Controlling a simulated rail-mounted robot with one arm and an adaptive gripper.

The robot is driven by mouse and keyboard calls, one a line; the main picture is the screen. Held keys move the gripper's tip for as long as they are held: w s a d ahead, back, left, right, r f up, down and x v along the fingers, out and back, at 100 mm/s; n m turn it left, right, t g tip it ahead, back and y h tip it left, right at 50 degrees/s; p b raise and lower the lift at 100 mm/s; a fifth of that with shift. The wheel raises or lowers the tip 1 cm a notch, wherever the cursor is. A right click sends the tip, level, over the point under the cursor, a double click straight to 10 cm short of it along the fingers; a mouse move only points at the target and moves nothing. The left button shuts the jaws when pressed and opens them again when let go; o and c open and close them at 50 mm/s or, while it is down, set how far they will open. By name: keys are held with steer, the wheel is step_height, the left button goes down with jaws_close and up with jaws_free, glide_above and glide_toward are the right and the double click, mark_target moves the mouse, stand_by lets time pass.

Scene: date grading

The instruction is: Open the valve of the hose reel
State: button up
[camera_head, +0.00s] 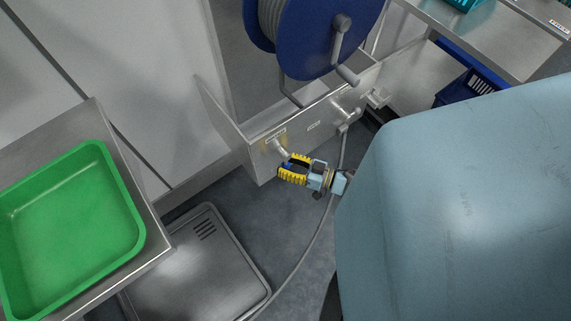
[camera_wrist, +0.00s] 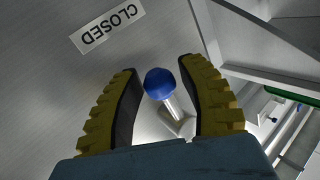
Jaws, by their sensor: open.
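The valve handle shows in the wrist view as a metal lever (camera_wrist: 172,107) with a blue knob (camera_wrist: 159,82) at its end. The knob lies between the two yellow ribbed fingers of my gripper (camera_wrist: 158,68), with a visible gap on each side. My gripper (camera_head: 288,168) is open and in the head view sits at the left part of the steel panel (camera_head: 312,132) below the blue hose reel (camera_head: 312,50). A label reading CLOSED (camera_wrist: 108,26) is on the panel near the knob. In the head view my fingers largely hide the handle.
A green tray (camera_head: 137,213) stands on a steel table at the left. A steel floor plate (camera_head: 185,275) lies below, with a grey hose (camera_head: 314,240) running past it. Metal fittings (camera_head: 347,108) stick out of the panel to the right. A blue crate (camera_head: 455,92) stands at the upper right.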

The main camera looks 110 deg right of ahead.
jaws_close()
